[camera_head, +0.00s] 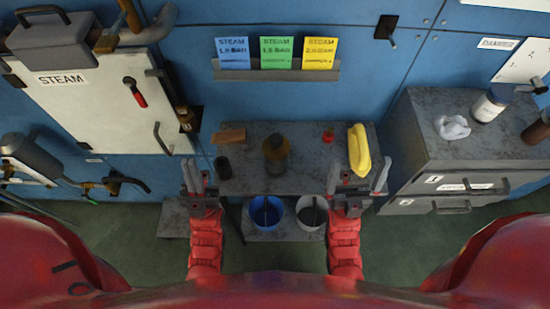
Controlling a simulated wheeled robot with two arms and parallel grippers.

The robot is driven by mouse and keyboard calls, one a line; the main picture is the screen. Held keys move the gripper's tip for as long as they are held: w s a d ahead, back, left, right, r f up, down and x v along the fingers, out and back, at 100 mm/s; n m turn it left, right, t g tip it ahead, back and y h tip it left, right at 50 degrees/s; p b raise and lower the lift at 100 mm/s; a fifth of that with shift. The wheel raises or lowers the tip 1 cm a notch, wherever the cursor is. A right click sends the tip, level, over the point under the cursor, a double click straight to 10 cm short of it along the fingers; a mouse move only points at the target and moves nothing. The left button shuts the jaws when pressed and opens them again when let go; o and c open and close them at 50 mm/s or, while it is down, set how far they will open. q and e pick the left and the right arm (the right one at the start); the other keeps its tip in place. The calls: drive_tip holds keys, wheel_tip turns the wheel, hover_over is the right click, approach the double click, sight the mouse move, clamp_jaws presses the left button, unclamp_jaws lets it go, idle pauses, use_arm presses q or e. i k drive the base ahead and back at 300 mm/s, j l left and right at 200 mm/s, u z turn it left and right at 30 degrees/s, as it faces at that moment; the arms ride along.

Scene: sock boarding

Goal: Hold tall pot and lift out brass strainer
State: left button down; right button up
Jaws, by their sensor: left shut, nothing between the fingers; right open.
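A dark upright vessel with a brassy, amber tint (276,150) stands on the grey bench, left of its middle. It may be the tall pot with the brass strainer in it; from above I cannot tell the two apart. A small black cup (222,167) stands at the bench's left end. My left gripper (192,175) is shut and empty, left of the bench's front corner, apart from the cup. My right gripper (358,180) is open and empty at the bench's front right, just below a yellow cloth.
The grey bench (310,165) also holds a brown block (229,136), a small red item (328,136) and the yellow cloth (359,150). A blue bucket (266,212) and a pale bucket (312,213) sit below its front edge. A grey drawer cabinet (420,140) stands right.

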sight(276, 148)
drive_tip(key=k, duration=0.6)
drive_tip(key=j+z, duration=0.2)
drive_tip(key=z, duration=1.45)
drive_tip(key=k+j, duration=0.1)
drive_tip(key=j, duration=0.3)
drive_tip(key=k+j, duration=0.1)
drive_tip(key=j, duration=0.25)
drive_tip(key=k+j, duration=0.15)
drive_tip(key=j, duration=0.25)
drive_tip(key=k+j+z, duration=0.1)
drive_tip(key=j, duration=0.3)
drive_tip(key=k+j, duration=0.1)
drive_tip(key=j, duration=0.3)
drive_tip(key=k+j, duration=0.15)
drive_tip(key=j, duration=0.2)
drive_tip(key=k+j, duration=0.1)
drive_tip(key=j, duration=0.3)
drive_tip(key=z, duration=0.05)
